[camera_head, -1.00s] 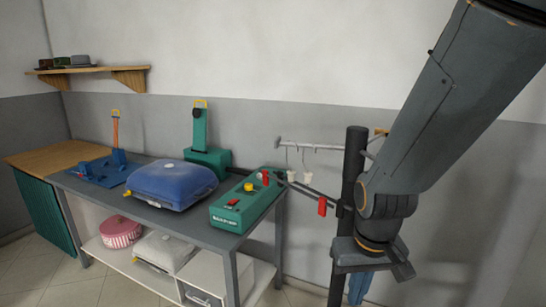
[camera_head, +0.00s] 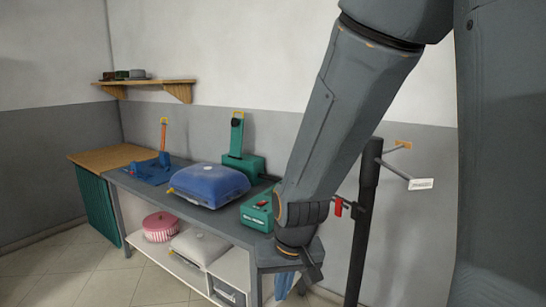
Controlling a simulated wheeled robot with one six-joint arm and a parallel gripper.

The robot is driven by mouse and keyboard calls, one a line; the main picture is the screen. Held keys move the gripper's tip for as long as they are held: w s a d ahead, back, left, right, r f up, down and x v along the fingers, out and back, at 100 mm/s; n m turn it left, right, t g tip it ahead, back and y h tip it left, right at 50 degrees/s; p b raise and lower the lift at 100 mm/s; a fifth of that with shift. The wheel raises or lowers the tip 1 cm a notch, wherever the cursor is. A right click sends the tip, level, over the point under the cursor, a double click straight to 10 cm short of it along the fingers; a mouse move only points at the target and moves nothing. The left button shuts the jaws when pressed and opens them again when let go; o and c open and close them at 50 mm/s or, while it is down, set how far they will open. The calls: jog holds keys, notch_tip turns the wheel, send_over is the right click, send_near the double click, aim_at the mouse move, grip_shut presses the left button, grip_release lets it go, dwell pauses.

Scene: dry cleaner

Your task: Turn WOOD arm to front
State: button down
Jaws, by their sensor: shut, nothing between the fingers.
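A dark upright post (camera_head: 365,225) stands right of the bench with several thin arms. One arm (camera_head: 395,150) points back right and ends in an orange-brown plate (camera_head: 404,146). Another reaches right and forward to a white sign (camera_head: 420,184) whose lettering I cannot read. A lower arm has a red tag (camera_head: 338,207) and runs left behind my arm. I cannot tell for sure which arm is the WOOD one; the orange-brown plate looks wood-coloured. My gripper (camera_head: 311,272) hangs left of the post, in front of the bench's right end, apart from the arms. It is shut and empty.
A grey bench (camera_head: 190,200) carries a blue cushion-like press (camera_head: 210,182), a green machine (camera_head: 240,163) and a green box (camera_head: 256,214) partly behind my arm. Blue cloth (camera_head: 284,287) hangs behind my gripper. The floor at front left is clear.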

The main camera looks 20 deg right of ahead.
jog(key=w+a+r+m+t+h, duration=0.1)
jog(key=w+r+m+t, duration=0.35)
jog(key=w, duration=0.35)
jog(key=w+a+r+m+t+h, duration=0.1)
jog(key=w+r+m+t, duration=0.3)
jog(key=w, duration=0.4)
jog(key=w+d+r+m+t+h, duration=0.1)
jog(key=d+r+m+h, duration=0.4)
jog(key=m, duration=0.3)
jog(key=w+d+r+m+t+h, duration=0.1)
jog(key=d+r+m+t+h, duration=0.1)
jog(key=r+m+h, duration=0.45)
jog(key=w+d+r+m+y+p, duration=0.1)
jog(key=w+d+p, duration=0.5)
jog(key=w+d, duration=0.3)
jog(key=shift+w+d+r, duration=0.25)
jog(key=shift+w+r, duration=0.05)
jog(key=shift+w, duration=0.2)
jog(key=shift+w+g+y, duration=0.1)
jog(key=shift+g+y, duration=0.15)
